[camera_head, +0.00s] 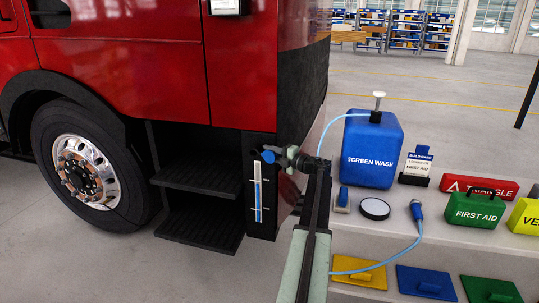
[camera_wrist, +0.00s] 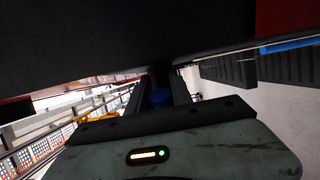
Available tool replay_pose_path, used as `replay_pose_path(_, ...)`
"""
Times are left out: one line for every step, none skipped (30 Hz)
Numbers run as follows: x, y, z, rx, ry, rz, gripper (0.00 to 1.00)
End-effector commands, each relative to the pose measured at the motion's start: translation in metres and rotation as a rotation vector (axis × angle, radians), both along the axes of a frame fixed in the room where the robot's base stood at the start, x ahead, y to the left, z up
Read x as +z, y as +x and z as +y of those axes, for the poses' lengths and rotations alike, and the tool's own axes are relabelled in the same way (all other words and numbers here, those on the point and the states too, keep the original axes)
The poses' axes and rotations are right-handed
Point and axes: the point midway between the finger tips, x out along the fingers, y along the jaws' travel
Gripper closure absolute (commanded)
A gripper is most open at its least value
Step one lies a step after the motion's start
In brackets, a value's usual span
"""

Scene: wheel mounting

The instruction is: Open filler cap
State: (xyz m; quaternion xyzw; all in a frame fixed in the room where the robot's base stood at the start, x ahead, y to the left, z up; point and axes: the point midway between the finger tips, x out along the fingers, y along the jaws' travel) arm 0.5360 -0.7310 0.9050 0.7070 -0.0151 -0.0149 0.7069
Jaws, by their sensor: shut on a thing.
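The blue filler cap (camera_head: 268,156) is at the upper edge of the dark panel at the truck's corner, just above the level gauge (camera_head: 258,196) with its blue strip. My gripper (camera_head: 280,156) reaches it from the right and is shut on it. In the wrist view the blue cap (camera_wrist: 160,97) sits between my two dark fingers (camera_wrist: 160,90). Whether the cap is still seated on its neck or loose cannot be told, since the fingers and panel hide that spot.
The red truck (camera_head: 250,70) and its black steps (camera_head: 195,175) are left of my arm.

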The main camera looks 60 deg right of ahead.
Motion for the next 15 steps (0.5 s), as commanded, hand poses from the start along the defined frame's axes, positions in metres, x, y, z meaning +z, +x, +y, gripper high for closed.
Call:
replay_pose_path(0.0002, 0.0012, -0.0025, 0.014, 0.000, -0.001, 1.00)
replay_pose_path(0.0002, 0.0015, -0.0025, 0.021, 0.000, -0.001, 1.00)
replay_pose_path(0.0002, 0.0017, -0.0022, 0.031, 0.000, 0.000, 1.00)
replay_pose_path(0.0002, 0.0018, -0.0019, 0.038, 0.000, 0.000, 1.00)
replay_pose_path(0.0001, 0.0019, -0.0017, 0.043, 0.000, 0.000, 1.00)
replay_pose_path(0.0001, 0.0021, -0.0016, 0.048, 0.000, 0.000, 1.00)
replay_pose_path(0.0001, 0.0022, -0.0015, 0.051, 0.000, 0.000, 1.00)
replay_pose_path(0.0001, 0.0022, -0.0013, 0.053, 0.000, 0.000, 1.00)
replay_pose_path(0.0001, 0.0023, -0.0011, 0.056, 0.000, 0.000, 1.00)
replay_pose_path(0.0001, 0.0023, -0.0009, 0.057, 0.000, 0.000, 1.00)
replay_pose_path(0.0001, 0.0023, -0.0008, 0.058, 0.000, 0.000, 1.00)
replay_pose_path(0.0001, 0.0023, -0.0006, 0.058, 0.000, 0.000, 1.00)
replay_pose_path(0.0000, 0.0022, -0.0005, 0.059, 0.000, 0.000, 1.00)
replay_pose_path(0.0000, 0.0022, -0.0004, 0.059, 0.000, 0.000, 1.00)
replay_pose_path(0.0000, 0.0022, -0.0004, 0.058, 0.000, 0.000, 1.00)
